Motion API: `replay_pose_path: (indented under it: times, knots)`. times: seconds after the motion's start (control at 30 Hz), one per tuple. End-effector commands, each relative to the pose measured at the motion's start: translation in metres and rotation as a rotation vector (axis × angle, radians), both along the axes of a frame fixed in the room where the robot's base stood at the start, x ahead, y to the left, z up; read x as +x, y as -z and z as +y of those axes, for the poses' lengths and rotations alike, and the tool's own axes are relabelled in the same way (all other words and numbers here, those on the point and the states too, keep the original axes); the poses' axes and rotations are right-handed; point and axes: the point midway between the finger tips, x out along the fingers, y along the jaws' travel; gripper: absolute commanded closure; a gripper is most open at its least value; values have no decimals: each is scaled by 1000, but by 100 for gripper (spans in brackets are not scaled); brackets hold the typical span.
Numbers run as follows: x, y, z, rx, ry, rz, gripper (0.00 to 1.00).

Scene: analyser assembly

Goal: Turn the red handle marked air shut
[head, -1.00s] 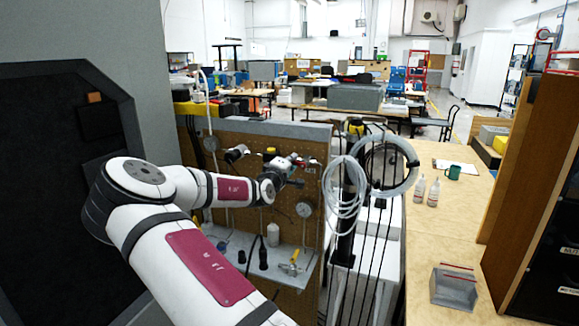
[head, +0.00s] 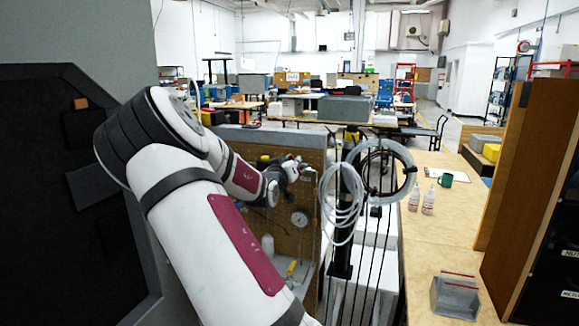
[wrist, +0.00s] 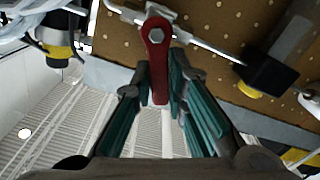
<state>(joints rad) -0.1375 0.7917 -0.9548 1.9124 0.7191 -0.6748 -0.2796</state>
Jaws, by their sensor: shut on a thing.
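The red handle (wrist: 157,50) shows in the wrist view as a flat lever with a bolt at its upper end. It hangs down in the picture, crosswise to the silver pipe (wrist: 205,46) behind it. My gripper (wrist: 158,82) is shut on the handle's free end, one finger on each side. In the head view my gripper (head: 293,171) is at the pegboard (head: 292,240), near its upper right edge. The handle is too small to make out surely there, and I can read no air marking.
Looped clear hoses (head: 343,190) hang just right of the pegboard. A round gauge (head: 299,218) is below my gripper. In the wrist view a black fitting (wrist: 268,72) is right of the handle. A bench (head: 440,230) with two bottles and a grey bin (head: 455,296) stands at right.

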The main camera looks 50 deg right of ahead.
Motion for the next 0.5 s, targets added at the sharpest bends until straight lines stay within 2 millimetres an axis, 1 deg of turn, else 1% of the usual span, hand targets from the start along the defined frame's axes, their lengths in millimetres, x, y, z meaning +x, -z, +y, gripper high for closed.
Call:
replay_pose_path:
  times: [0.03,0.2,0.5]
  knots:
    - [-4,1,-3,20,7,-41,100]
    - [-9,-1,-5,70,8,-165,100]
    - [-14,-2,-8,127,7,-307,100]
